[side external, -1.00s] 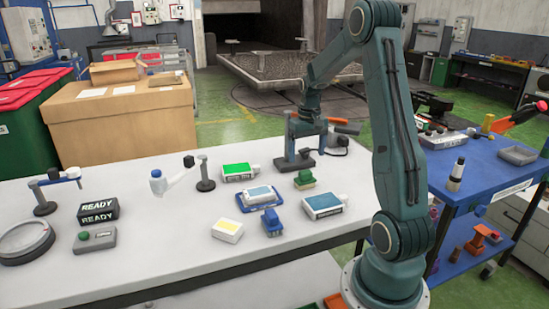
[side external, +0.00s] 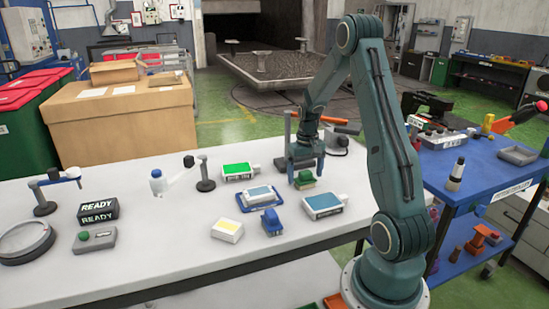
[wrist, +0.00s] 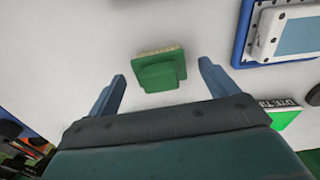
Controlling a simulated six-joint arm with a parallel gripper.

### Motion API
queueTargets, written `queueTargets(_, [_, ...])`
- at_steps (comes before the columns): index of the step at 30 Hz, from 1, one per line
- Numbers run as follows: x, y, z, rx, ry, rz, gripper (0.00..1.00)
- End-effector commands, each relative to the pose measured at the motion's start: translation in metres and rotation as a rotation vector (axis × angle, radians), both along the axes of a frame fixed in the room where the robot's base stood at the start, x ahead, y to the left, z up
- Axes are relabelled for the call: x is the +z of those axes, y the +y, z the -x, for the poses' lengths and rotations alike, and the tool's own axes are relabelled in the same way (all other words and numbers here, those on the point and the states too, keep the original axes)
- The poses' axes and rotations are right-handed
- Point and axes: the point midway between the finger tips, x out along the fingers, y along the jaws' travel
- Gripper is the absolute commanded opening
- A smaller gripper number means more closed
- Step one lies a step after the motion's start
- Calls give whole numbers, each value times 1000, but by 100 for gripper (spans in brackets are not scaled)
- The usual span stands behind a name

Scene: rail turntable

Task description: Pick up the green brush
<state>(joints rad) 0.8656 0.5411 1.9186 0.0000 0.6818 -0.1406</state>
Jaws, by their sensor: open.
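The green brush (side external: 305,180) sits on the white table with its green handle block up. In the wrist view the green brush (wrist: 159,70) lies ahead of and between my two fingers, with pale bristles along its far edge. My gripper (side external: 306,169) is just above and behind the brush in the side view, pointing down. In the wrist view my gripper (wrist: 158,80) is open, with its blue-grey fingers apart on either side and nothing between them touching. The side view does not clearly show the gap between fingertips and brush.
A blue brush (side external: 271,222) stands to the left. A blue-and-white box (side external: 323,206) is close in front, and a blue tray (side external: 243,205) with a box on it lies left. A green-and-white box (side external: 238,171) is behind. A dark stand (side external: 288,140) rises close behind my gripper.

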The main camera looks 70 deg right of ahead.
Motion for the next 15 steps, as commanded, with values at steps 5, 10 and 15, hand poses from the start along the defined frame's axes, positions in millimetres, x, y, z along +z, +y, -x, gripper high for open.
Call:
queueTargets(5, [-17, 1, 0, 0, 1, -1, 85])
queueTargets(10, [-21, 0, 0, 0, 0, 0, 85])
queueTargets(15, [-21, 0, 0, 0, 0, 0, 85])
